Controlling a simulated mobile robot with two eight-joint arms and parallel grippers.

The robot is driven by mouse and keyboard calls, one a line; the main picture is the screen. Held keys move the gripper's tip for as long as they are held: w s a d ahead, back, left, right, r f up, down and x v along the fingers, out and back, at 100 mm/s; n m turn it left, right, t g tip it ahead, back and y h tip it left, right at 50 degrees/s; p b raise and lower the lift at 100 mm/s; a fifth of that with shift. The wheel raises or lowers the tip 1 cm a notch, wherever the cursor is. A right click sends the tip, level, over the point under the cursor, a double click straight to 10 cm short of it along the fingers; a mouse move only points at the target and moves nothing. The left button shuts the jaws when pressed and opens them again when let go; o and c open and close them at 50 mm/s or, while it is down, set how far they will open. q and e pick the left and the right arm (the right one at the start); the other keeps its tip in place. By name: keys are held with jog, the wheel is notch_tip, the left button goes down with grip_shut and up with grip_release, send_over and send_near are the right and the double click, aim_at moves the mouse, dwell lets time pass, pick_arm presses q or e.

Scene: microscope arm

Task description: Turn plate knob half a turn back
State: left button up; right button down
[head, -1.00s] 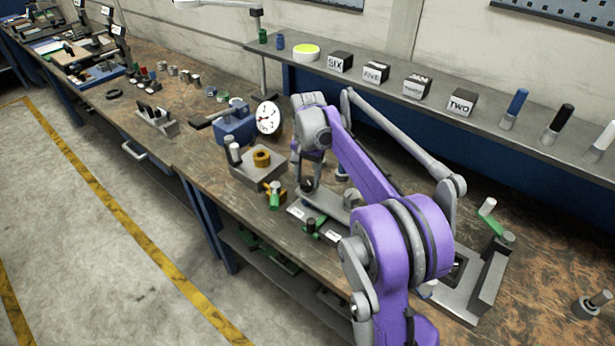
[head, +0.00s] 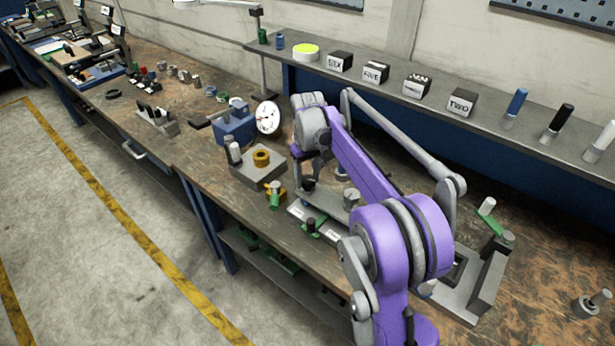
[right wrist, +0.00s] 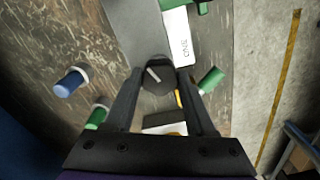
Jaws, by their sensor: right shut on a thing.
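The plate knob (right wrist: 157,80) is a dark round knob with a pale pointer line, on a grey plate (right wrist: 136,30). In the right wrist view it sits between the two fingers of my right gripper (right wrist: 160,92), which is shut on it. The pointer line lies at a slant. In the head view my right gripper (head: 309,178) reaches down to the plate (head: 343,212) at the middle of the bench. The knob is small and partly covered by the gripper there. My left gripper is not in view.
A white label reading ONE (right wrist: 179,42) lies beside the plate. Green-handled parts (right wrist: 210,80) and a blue-capped peg (right wrist: 69,82) stand close around the gripper. A block with a brass ring (head: 261,158) and a dial gauge (head: 267,118) stand to the left.

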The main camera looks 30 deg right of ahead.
aim_at(307, 179)
jog(key=n, duration=0.6)
jog(key=shift+f+n, duration=0.15)
jog(key=shift+n, duration=0.15)
jog(key=n, duration=0.6)
jog(key=shift+n, duration=0.4)
jog(key=shift+c, duration=1.2)
grip_release()
jog(key=shift+a, duration=0.1)
notch_tip(307, 179, up, 11)
jog(key=shift+p, duration=0.45)
